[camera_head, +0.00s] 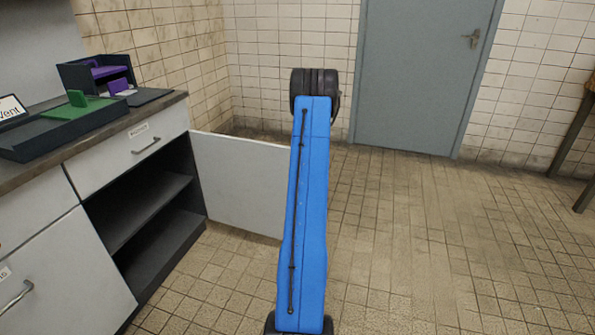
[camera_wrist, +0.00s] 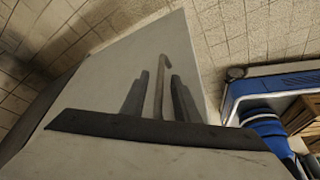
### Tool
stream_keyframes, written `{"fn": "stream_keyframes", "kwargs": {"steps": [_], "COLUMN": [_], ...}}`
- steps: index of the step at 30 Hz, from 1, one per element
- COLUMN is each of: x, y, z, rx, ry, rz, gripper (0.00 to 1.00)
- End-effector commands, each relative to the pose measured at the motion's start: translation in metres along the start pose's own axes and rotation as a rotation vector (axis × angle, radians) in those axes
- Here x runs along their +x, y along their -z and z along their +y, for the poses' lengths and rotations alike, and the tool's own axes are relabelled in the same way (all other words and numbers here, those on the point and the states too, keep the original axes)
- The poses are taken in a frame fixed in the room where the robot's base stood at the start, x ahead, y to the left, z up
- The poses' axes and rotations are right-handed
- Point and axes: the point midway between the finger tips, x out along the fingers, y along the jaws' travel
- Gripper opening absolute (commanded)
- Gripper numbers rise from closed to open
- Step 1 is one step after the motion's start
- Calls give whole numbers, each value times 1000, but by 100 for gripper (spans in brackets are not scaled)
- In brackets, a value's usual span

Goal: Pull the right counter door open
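The right counter door (camera_head: 238,180) is a pale panel standing swung wide open from the counter, its outer part hidden behind my blue arm in the head view. In the wrist view the door (camera_wrist: 105,72) fills the middle, with its thin bar handle (camera_wrist: 160,85) standing up from it. My gripper (camera_wrist: 160,90) has one dark finger on each side of the handle, with a gap visible on both sides. The fingers look open around the handle, not closed on it. My gripper is hidden behind the arm in the head view.
The open compartment (camera_head: 145,207) shows dark shelves under a labelled drawer (camera_head: 135,152). Another closed front (camera_head: 60,270) with a handle is nearer. Trays (camera_head: 60,125) lie on the countertop. A grey room door (camera_head: 415,75) is at the back.

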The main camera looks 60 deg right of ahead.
Motion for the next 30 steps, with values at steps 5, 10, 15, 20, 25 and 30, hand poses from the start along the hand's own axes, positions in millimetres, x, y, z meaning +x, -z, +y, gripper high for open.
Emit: {"fn": "stream_keyframes", "kwargs": {"steps": [5,10,15,20,25,30], "x": [-36,-70,-103,-130,-149,-155], "y": [-1,-1,-1,-1,-2,-1], "z": [0,0,0,0,0,-1], "rx": [0,2,1,1,1,2], "ry": [-3,-2,-1,-1,0,1], "rz": [-2,-2,-2,-2,-1,0], "gripper": [28,28,28,28,28,28]}}
